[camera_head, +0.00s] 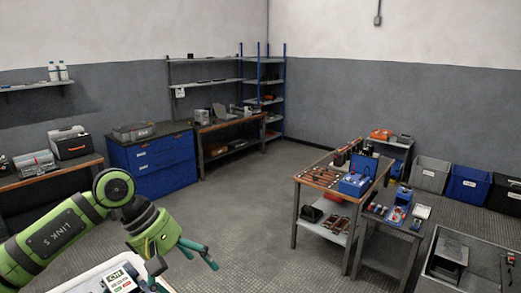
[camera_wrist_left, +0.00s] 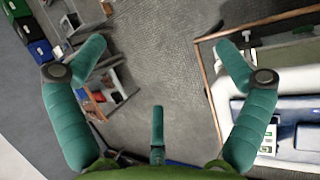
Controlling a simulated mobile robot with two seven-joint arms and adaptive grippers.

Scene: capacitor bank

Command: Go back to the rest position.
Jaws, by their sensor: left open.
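My left arm comes in from the lower left of the head view. Its teal left gripper (camera_head: 186,262) is open and empty, above the floor beside a white-topped surface (camera_head: 88,279) at the bottom edge. In the left wrist view the left gripper (camera_wrist_left: 160,60) shows its fingers spread wide, with bare floor between them. My right gripper is in neither view.
A device with a small screen (camera_head: 124,279) sits on the white surface, close to the gripper. Blue drawers (camera_head: 152,160) and a workbench (camera_head: 232,123) line the back wall. A tool table (camera_head: 296,186) and bins (camera_head: 428,175) stand right. The middle floor is clear.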

